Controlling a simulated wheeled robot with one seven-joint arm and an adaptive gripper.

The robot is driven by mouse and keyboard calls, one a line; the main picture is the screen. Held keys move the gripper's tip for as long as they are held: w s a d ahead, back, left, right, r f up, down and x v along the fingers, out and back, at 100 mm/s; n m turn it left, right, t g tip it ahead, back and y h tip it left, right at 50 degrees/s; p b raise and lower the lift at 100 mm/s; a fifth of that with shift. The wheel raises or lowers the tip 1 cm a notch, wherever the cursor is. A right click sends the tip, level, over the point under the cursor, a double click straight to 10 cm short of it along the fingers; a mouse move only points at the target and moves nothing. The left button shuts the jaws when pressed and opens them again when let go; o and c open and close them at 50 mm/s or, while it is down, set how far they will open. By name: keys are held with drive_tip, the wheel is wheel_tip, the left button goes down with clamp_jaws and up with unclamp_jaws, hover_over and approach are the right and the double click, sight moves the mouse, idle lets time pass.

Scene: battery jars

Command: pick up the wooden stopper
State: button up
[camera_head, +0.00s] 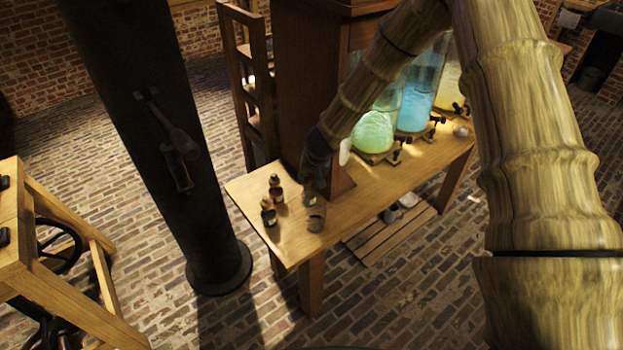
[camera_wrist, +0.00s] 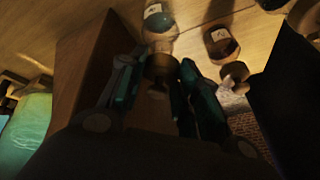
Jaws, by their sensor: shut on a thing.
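My gripper (camera_wrist: 158,82) is shut on a brownish, rounded wooden stopper (camera_wrist: 160,67), which sits between its two fingers in the wrist view. The held stopper cannot be made out in the head view. Whether it touches anything below is unclear.
Two small dark bottles (camera_head: 275,188) (camera_head: 268,212) stand left of my gripper. Labelled bottles (camera_wrist: 159,20) (camera_wrist: 221,43) show beyond the fingers in the wrist view. A wooden post (camera_head: 310,90) and glowing jars (camera_head: 374,130) (camera_head: 416,98) stand behind.

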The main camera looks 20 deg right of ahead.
drive_tip(key=shift+r, duration=0.75)
drive_tip(key=shift+s+b, duration=0.3)
drive_tip(key=s+a+r+b, duration=0.1)
drive_tip(key=s+a+b, duration=0.1)
drive_tip(key=s, duration=0.5)
drive_tip(key=s+a+r+b, duration=0.1)
drive_tip(key=s+a+b, duration=0.15)
drive_tip(key=s, duration=0.55)
drive_tip(key=r+n+t+y+b, duration=0.1)
drive_tip(key=n+y+b, duration=0.2)
drive_tip(key=n+b, duration=0.65)
hover_over(310, 178)
drive_tip(key=s+a, duration=0.1)
drive_tip(key=shift+a+m, duration=0.1)
drive_tip(key=shift+m, duration=0.35)
drive_tip(key=shift+w+d+r+n+t+b, duration=0.2)
drive_tip(key=shift+w+d+n+t+b, duration=0.1)
drive_tip(key=shift+w+d+n+b, duration=0.25)
drive_tip(key=shift+s, duration=0.1)
drive_tip(key=shift+f, duration=0.2)
